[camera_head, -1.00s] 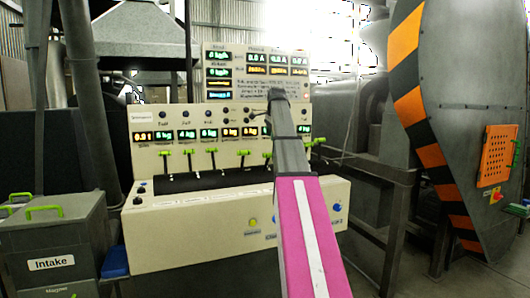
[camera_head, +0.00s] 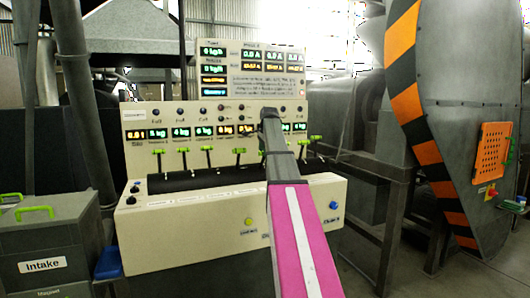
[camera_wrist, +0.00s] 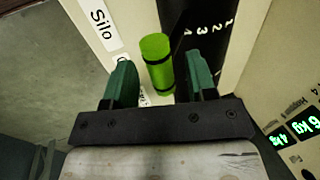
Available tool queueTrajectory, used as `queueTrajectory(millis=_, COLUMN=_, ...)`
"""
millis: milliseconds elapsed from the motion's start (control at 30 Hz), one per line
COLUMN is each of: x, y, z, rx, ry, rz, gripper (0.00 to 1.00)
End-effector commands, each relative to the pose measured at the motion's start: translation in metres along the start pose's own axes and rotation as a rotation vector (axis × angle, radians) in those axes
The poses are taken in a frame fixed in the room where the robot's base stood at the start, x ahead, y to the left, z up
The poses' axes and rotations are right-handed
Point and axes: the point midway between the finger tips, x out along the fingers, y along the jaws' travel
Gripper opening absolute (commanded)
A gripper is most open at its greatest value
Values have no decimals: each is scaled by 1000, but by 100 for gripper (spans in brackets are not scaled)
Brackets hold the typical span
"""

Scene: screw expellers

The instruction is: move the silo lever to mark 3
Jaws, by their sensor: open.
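The silo lever (camera_wrist: 157,62) is a bright green cylinder grip with dark bands, seen in the wrist view. My gripper (camera_wrist: 158,72) is open, with one dark green finger on each side of the lever. A gap shows on both sides of the grip, so the fingers look apart from it. A white "Silo" label (camera_wrist: 100,22) is on the cream panel to the left. A dark strip (camera_wrist: 207,30) with white numbers lies to the right; the numbers near 3 and 4 are partly readable. In the head view my arm hides part of the console and my fingers cannot be made out.
The cream console (camera_head: 190,235) carries several green-handled levers (camera_head: 183,151) and lit displays. A grey Intake bin (camera_head: 45,250) stands at left. A large grey housing with orange stripes (camera_head: 405,100) stands at right.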

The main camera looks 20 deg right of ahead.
Motion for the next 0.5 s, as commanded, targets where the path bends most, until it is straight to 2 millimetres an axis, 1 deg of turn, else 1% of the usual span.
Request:
queueTrajectory(millis=300, x=3, y=0, z=0, rx=0, ry=0, rz=-1, gripper=52)
queueTrajectory(millis=333, x=3, y=0, z=0, rx=0, ry=0, rz=-1, gripper=48)
queueTrajectory(millis=367, x=3, y=0, z=0, rx=0, ry=0, rz=-1, gripper=39)
queueTrajectory(millis=400, x=3, y=0, z=0, rx=0, ry=0, rz=0, gripper=26)
queueTrajectory(millis=467, x=3, y=0, z=0, rx=0, ry=0, rz=0, gripper=6)
queueTrajectory(millis=500, x=3, y=0, z=0, rx=0, ry=0, rz=0, gripper=0)
